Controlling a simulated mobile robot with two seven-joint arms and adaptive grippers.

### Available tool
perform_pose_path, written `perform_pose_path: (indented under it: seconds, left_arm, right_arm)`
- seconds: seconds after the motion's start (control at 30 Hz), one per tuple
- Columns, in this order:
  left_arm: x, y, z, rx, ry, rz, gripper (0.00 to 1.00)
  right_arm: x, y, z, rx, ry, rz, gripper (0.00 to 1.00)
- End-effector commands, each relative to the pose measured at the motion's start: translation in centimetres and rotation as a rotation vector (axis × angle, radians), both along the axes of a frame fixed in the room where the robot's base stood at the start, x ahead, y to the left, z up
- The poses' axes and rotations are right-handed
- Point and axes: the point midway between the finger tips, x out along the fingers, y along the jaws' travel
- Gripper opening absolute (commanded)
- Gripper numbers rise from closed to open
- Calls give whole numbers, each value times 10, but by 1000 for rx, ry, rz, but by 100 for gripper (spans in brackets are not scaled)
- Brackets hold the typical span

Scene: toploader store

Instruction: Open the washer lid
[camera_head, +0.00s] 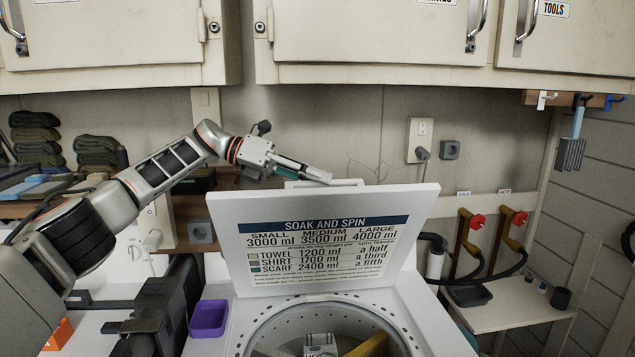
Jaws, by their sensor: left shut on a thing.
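The washer lid (325,235) stands raised at the back of the white washer (438,325). Its inner face, with a "SOAK AND SPIN" chart, is toward me. The round drum opening (270,330) below it is uncovered, with a perforated rim. My left gripper (322,176) reaches in from the left and is shut at the lid's top edge; its fingertips are partly hidden there. My right gripper is not in view.
A purple tub (208,318) stands left of the drum. Folded dark cloths (36,138) lie on the left shelf. Red-handled taps (477,222) and hoses are at the right. Cabinets (385,35) hang above. A labelled light piece (320,344) shows inside the drum.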

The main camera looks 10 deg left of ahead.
Motion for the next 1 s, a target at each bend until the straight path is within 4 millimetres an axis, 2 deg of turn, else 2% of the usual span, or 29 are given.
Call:
perform_pose_path:
  seconds: [0.03,0.23,0.27,0.3,0.83,1.0]
  left_arm:
    - [4,3,-11,19,1,12,0]
    - [4,4,-12,19,3,13,0]
    - [4,4,-12,19,3,13,25]
    - [4,4,-12,18,3,12,32]
    - [2,2,-5,10,1,7,32]
    - [1,15,0,10,0,8,32]
  right_arm:
    - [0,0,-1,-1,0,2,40]
    - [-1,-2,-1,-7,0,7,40]
    - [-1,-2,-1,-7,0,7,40]
    - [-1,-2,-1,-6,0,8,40]
    - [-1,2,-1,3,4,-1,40]
    - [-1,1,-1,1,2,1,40]
